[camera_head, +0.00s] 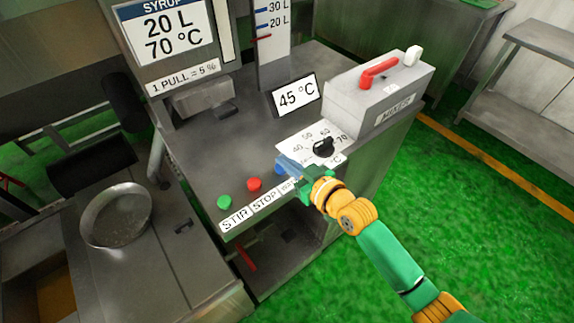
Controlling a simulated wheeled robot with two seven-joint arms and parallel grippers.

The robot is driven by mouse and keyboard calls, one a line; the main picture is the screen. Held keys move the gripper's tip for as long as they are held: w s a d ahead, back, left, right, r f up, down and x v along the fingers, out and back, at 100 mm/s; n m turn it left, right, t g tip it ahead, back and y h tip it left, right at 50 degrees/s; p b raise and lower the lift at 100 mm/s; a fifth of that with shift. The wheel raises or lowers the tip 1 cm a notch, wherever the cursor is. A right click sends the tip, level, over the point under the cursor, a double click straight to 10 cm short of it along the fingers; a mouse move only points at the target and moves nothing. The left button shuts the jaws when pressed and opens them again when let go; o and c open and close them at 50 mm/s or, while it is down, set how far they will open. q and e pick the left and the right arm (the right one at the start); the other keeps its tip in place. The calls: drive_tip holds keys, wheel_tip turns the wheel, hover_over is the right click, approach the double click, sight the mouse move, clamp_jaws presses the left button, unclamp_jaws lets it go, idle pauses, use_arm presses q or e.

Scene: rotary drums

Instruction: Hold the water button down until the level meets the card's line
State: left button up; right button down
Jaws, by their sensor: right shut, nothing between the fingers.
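The blue water button (279,170) is on the front of the machine top, partly hidden by my right gripper (287,164). The gripper is shut and empty, with its fingertips at the button; I cannot tell whether they press it. The card (165,36) reads SYRUP, 20 L, 70 °C. The level gauge (272,45) stands at the back with 30 L and 20 L marks and a small red mark just below 20 L. The water level itself is not clear. My left gripper is not in view.
A red STOP button (254,184) and a green STIR button (223,202) sit left of the gripper. A black dial (323,147), a 45 °C display (297,95) and a mixer box (378,95) with a red lever are behind and right. A round pan (117,214) lies left.

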drive_tip(key=shift+s+d+f, duration=0.1)
drive_tip(key=shift+d+f, duration=0.05)
drive_tip(key=shift+f, duration=0.55)
drive_tip(key=shift+f, duration=0.1)
